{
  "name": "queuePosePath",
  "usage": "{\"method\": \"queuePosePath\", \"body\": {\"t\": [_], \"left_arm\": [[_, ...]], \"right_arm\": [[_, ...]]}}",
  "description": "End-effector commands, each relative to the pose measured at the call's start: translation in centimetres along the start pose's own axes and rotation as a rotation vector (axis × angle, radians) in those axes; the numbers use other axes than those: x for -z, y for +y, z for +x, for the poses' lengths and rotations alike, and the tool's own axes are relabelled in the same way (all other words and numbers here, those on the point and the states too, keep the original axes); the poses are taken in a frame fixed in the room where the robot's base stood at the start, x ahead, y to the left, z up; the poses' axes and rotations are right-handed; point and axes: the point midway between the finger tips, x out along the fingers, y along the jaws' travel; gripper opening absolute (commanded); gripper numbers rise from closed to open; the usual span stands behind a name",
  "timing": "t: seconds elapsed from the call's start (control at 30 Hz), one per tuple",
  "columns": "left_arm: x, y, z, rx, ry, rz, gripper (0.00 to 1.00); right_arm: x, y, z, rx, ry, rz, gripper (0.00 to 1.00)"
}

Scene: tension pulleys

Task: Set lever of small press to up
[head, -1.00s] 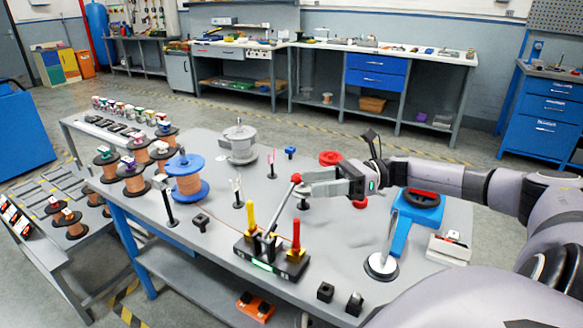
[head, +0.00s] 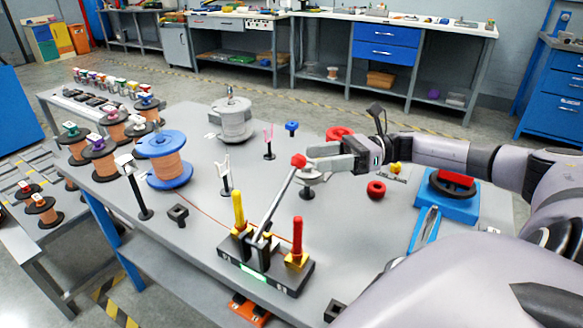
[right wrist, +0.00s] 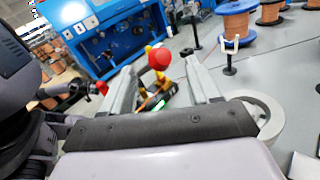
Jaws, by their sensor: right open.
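The small press (head: 262,268) has a black base with a green light at the front of the table, between a yellow post (head: 238,208) and a red post (head: 297,238). Its metal lever (head: 278,203) leans up and to the right, ending in a red ball knob (head: 299,160). My right gripper (head: 310,158) is open at the knob, its fingers reaching in from the right. In the right wrist view the knob (right wrist: 159,58) shows between the two spread fingers (right wrist: 160,85); I cannot tell whether they touch it. My left gripper is not in view.
A blue wire spool (head: 164,160) stands left of the press, with a small forked post (head: 225,177) between.

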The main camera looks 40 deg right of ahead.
Motion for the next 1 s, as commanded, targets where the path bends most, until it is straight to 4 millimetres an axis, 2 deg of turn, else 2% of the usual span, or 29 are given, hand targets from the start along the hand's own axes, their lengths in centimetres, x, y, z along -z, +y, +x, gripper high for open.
{"method": "queuePosePath", "body": {"t": [0.13,0.5,0.67,0.9,0.97,1.0], "left_arm": [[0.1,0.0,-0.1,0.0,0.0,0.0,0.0],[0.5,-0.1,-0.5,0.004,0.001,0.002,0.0],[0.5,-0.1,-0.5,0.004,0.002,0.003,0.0],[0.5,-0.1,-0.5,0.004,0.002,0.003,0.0],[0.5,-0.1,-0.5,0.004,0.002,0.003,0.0],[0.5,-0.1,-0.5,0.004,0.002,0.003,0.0]], "right_arm": [[-0.1,0.1,1.2,-0.004,-0.003,-0.001,0.61],[-0.1,0.1,6.2,-0.002,-0.003,0.001,0.61],[0.0,0.0,7.0,-0.001,-0.001,0.0,0.61],[0.1,0.0,7.1,-0.001,0.0,0.0,0.61],[0.1,0.0,7.1,-0.001,0.0,0.0,0.45],[0.1,0.0,7.1,-0.001,0.0,0.0,0.32]]}}
